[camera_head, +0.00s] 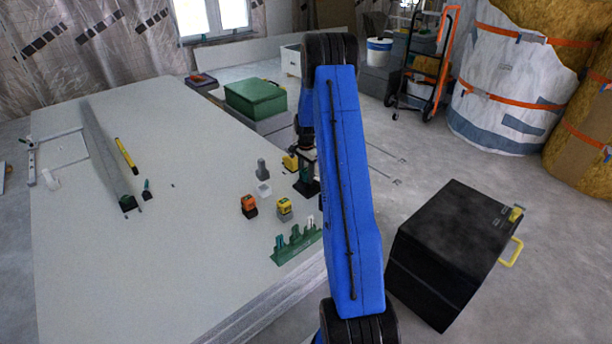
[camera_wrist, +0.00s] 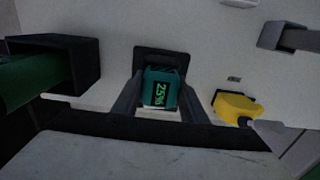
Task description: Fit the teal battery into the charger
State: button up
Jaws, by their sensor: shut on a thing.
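The teal battery (camera_wrist: 161,76) shows in the middle of the wrist view, with a lit green "25%" readout on the face towards me. My gripper (camera_wrist: 160,94) is shut on it, one dark finger on each side. A dark square-edged piece (camera_wrist: 147,52) shows directly beyond the battery. I cannot tell whether it is the charger, or how far the battery sits in it. In the head view, my gripper (camera_head: 309,172) is low over the right edge of the work surface, partly hidden by my blue arm. The battery cannot be made out clearly there.
On the pale work surface (camera_head: 130,250) stand an orange-topped block (camera_head: 248,203), a yellow-topped block (camera_head: 285,206), a white block (camera_head: 264,190) and a green rack (camera_head: 297,245). A yellow item (camera_wrist: 235,107) lies right of the battery. A black case (camera_head: 450,250) stands on the floor.

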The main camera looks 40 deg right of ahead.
dwell(0.3)
jog(key=o, duration=1.3)
jog(key=shift+c, duration=0.2)
notch_tip(320, 180, up, 17)
jog(key=shift+r, duration=0.15)
jog(key=shift+r, duration=0.1)
